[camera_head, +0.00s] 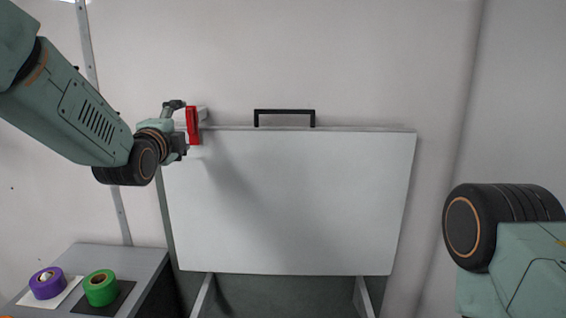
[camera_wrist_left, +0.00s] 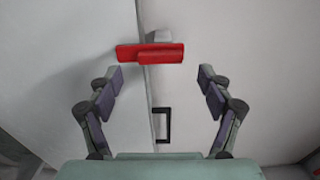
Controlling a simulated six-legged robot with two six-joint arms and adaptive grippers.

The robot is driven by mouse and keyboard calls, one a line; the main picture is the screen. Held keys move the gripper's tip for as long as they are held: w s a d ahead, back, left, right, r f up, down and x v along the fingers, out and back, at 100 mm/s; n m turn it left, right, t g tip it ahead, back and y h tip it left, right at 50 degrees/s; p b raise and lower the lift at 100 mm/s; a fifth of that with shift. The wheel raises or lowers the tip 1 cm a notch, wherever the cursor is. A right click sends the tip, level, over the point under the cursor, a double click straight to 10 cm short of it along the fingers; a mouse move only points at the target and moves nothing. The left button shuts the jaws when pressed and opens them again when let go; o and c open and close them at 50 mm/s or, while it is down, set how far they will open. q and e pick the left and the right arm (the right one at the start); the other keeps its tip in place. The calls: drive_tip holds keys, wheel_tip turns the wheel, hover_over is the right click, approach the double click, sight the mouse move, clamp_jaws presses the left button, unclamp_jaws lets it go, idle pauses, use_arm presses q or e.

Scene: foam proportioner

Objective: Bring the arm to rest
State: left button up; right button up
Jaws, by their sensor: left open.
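My left gripper (camera_head: 179,125) is at the upper left corner of a large white panel. In the left wrist view its two fingers (camera_wrist_left: 160,85) are spread wide with nothing between them. A red handle (camera_head: 193,125) on a grey mount sits at that corner. In the left wrist view the red handle (camera_wrist_left: 150,51) lies ahead of the fingertips, apart from them. My right gripper is out of view; only part of my right arm shows at the lower right.
The white panel (camera_head: 300,200) has a black handle (camera_head: 284,112) on its top edge. At the lower left, a grey table (camera_head: 130,260) holds a purple tape roll (camera_head: 47,283) and a green tape roll (camera_head: 100,288). The space before the panel's middle is clear.

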sight(188, 122)
use_arm(q)
drive_tip(key=shift+w+d, duration=0.1)
drive_tip(key=shift+w, duration=1.8)
drive_tip(key=shift+s, duration=0.1)
drive_tip(key=shift+s, duration=0.15)
